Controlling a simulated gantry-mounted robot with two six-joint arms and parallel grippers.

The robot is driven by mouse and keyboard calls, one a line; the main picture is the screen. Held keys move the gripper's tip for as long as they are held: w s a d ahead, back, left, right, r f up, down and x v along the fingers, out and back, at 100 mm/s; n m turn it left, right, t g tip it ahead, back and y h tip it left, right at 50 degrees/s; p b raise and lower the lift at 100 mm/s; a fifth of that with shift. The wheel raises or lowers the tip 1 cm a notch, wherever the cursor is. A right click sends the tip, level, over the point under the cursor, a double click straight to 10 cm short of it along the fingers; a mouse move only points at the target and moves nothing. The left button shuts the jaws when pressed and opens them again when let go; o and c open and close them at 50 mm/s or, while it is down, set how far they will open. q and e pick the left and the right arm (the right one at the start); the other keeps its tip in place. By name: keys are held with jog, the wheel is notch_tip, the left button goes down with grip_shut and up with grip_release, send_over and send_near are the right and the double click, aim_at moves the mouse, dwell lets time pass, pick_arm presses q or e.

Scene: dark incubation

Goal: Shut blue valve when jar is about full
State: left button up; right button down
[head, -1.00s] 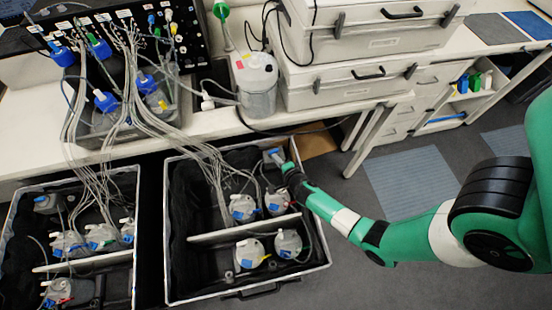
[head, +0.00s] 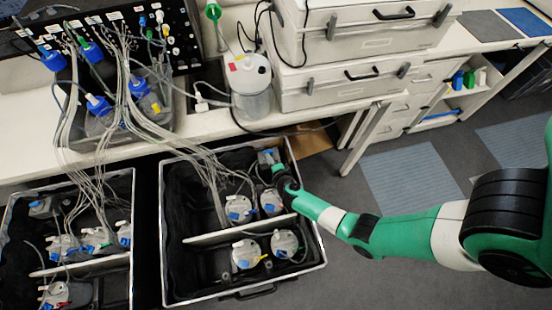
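Several lidded jars with blue valves stand in the right black bin (head: 166,262). Two are in its rear compartment, a left jar (head: 238,210) and a right jar (head: 270,203); two are in front, a front left jar (head: 247,254) and a front right jar (head: 285,244). A grey item with a blue top (head: 268,157) sits in the rear right corner. My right gripper (head: 281,175) is over the bin's right side, just in front of that item and behind the right jar. Its fingers are too small and dark to read. Fill levels cannot be read. My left gripper is out of view.
A left bin (head: 133,250) holds more jars. Thin tubes run from both bins up to a black panel (head: 165,35). A clear container (head: 250,90) and stacked white cases (head: 340,85) stand on the bench. Open floor lies right of the bin.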

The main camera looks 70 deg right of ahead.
dwell(0.3)
jog(key=shift+s+d+p, duration=0.2)
jog(key=shift+d+p, duration=0.15)
jog(key=shift+p, duration=0.1)
